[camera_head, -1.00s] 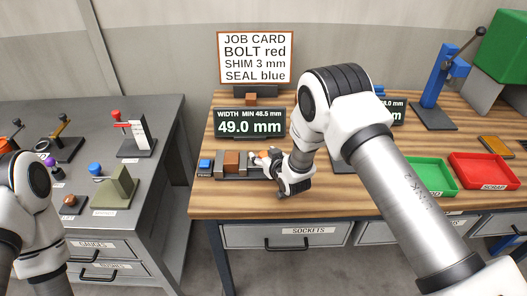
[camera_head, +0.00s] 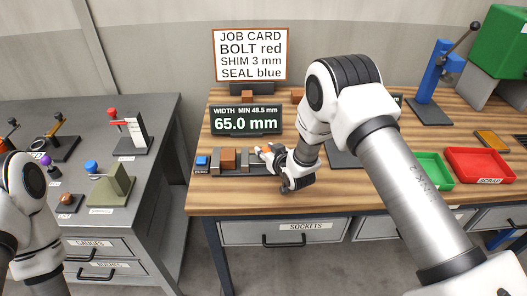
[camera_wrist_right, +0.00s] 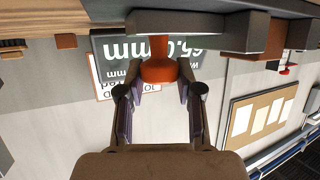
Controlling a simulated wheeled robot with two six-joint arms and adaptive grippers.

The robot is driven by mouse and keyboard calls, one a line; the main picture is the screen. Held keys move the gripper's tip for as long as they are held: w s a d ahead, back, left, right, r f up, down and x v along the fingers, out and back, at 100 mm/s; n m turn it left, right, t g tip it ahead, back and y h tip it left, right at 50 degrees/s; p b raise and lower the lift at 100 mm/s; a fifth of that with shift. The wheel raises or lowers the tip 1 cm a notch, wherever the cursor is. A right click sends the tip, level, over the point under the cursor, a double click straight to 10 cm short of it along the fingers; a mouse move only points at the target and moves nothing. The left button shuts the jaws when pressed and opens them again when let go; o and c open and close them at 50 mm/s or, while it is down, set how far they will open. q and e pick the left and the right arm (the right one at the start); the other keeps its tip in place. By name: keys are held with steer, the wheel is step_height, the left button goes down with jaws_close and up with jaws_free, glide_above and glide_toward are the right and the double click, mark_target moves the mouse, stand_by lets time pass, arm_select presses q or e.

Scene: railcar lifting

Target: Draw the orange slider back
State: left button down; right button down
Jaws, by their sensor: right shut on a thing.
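The orange slider (camera_wrist_right: 158,66) hangs from a dark grey bar in the wrist view, between the fingers of my right gripper (camera_wrist_right: 160,82), which is shut on it. In the head view my right gripper (camera_head: 270,156) is at the right end of the small gauge (camera_head: 215,163) on the wooden bench. It hides most or all of the slider there. A brown block (camera_head: 228,159) sits in the gauge, with grey blocks beside it. The display (camera_head: 246,121) behind reads 65.0 mm, with WIDTH MIN 48.5 mm above. My left arm shows at the far left, its gripper out of sight.
A job card (camera_head: 250,54) stands behind the display. Green (camera_head: 432,168) and red (camera_head: 480,165) trays are on the right. The grey table (camera_head: 150,165) on the left holds several fixtures.

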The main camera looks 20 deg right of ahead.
steer(key=c, duration=0.8)
jaws_free()
steer(key=shift+d, duration=0.1)
steer(key=shift+o, duration=0.4)
steer(key=shift+w+d+f, duration=0.2)
steer(key=shift+w+f, duration=0.05)
steer(key=v, duration=1.2)
steer(key=shift+r, duration=0.1)
